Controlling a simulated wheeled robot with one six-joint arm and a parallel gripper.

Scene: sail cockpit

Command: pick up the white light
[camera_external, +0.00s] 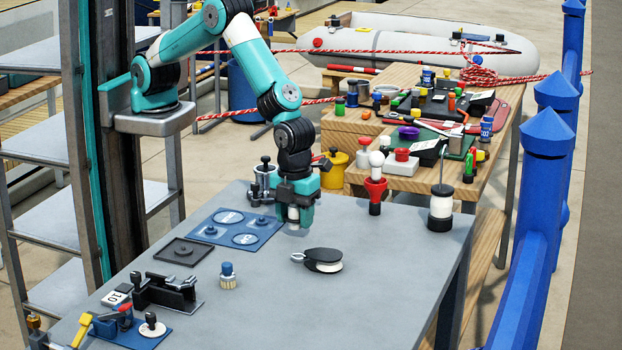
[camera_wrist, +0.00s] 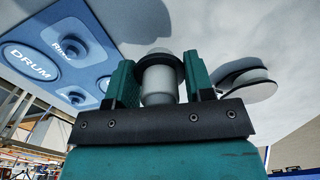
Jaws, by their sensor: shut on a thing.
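The white light (camera_external: 293,213) is a small pale cylinder, held upright between the fingers of my gripper (camera_external: 297,219) over the grey table. In the wrist view the light (camera_wrist: 160,84) shows a pale body with a darker band near its end, and the teal fingers of my gripper (camera_wrist: 159,78) are shut on both sides of it. The fingers hide much of it in the outside view. I cannot tell whether its base touches the table.
A blue panel (camera_external: 257,238) marked with round spots lies left of my gripper. A black and white pulley block (camera_external: 324,261) lies close on the right. A red stand (camera_external: 376,190) and a black and white lantern (camera_external: 441,208) stand farther right. The front right of the table is clear.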

